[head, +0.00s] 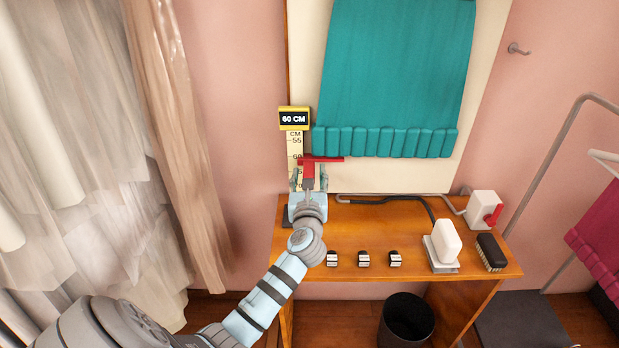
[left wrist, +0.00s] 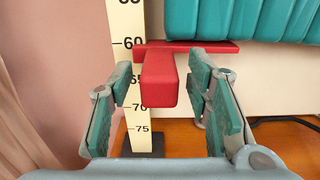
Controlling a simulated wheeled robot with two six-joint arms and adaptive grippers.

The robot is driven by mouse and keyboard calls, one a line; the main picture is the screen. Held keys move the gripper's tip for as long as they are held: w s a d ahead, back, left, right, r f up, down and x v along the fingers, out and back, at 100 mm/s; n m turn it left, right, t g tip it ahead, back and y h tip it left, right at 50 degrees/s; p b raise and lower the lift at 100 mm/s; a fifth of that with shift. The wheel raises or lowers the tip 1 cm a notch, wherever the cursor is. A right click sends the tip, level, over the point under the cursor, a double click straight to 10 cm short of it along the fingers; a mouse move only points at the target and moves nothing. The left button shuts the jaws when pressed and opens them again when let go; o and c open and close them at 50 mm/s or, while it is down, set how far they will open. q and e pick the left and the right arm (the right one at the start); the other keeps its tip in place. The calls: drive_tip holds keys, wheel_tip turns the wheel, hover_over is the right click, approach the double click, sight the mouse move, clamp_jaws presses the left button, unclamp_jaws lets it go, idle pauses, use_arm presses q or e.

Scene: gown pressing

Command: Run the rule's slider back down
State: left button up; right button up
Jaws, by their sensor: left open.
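The upright rule (head: 294,147) is a pale yellow strip with black marks, standing at the left of the board. Its red slider (head: 331,159) has a crossbar level with about the 60 mark, just below the gown's hem. In the left wrist view the slider's handle (left wrist: 158,77) sticks out toward me. My left gripper (head: 309,178) is open, with one finger on each side of the handle and visible gaps in the left wrist view (left wrist: 162,80). My right gripper is not in view.
A teal gown (head: 395,80) with a pleated hem hangs on the cream board. The rule's dark foot (left wrist: 143,143) stands on the table.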

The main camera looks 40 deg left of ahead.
use_arm(q)
drive_tip(key=shift+w+a, duration=0.2)
drive_tip(key=shift+w, duration=0.1)
